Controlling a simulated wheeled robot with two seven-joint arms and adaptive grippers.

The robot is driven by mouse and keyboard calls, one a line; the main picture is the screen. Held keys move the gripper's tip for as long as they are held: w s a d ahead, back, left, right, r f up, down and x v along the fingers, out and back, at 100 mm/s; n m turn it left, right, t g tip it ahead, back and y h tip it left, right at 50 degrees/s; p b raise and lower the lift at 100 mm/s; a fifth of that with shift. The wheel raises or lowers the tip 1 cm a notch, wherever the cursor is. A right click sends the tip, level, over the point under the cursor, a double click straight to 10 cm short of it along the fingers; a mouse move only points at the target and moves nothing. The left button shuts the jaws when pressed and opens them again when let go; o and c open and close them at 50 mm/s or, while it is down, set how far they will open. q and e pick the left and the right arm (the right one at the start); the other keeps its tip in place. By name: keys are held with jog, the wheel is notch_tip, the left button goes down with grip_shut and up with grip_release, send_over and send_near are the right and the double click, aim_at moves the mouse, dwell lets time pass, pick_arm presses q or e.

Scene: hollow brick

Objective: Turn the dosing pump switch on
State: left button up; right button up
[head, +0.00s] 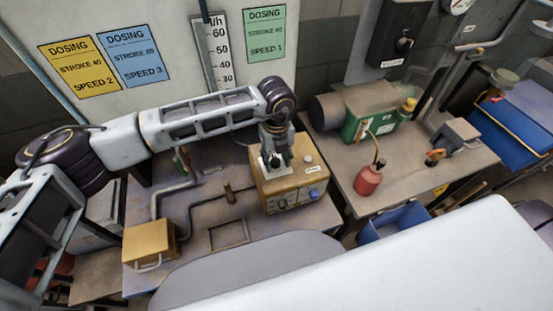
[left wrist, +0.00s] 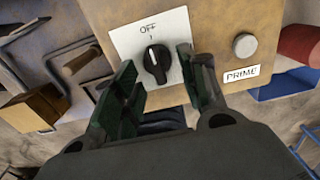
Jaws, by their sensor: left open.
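The dosing pump is a tan box (head: 292,184) on the left bench in the head view. In the left wrist view its top (left wrist: 215,20) carries a white plate (left wrist: 122,42) marked OFF with a black rotary switch (left wrist: 157,64). The white mark on the switch points up toward OFF. My left gripper (head: 272,162) comes down over the pump's top and hides the switch there. In the left wrist view the left gripper (left wrist: 158,74) is open, with one dark green finger on each side of the switch. Contact cannot be told. My right gripper is not in view.
A grey round button (left wrist: 245,46) labelled PRIME is right of the switch. A smaller tan box (head: 150,243) and pipes (head: 190,203) stand left. A green motor (head: 372,112) and red bottle (head: 368,181) are on the right bench.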

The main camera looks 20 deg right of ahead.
pick_arm(q)
jog(key=shift+f, duration=0.65)
jog(key=c, duration=0.8)
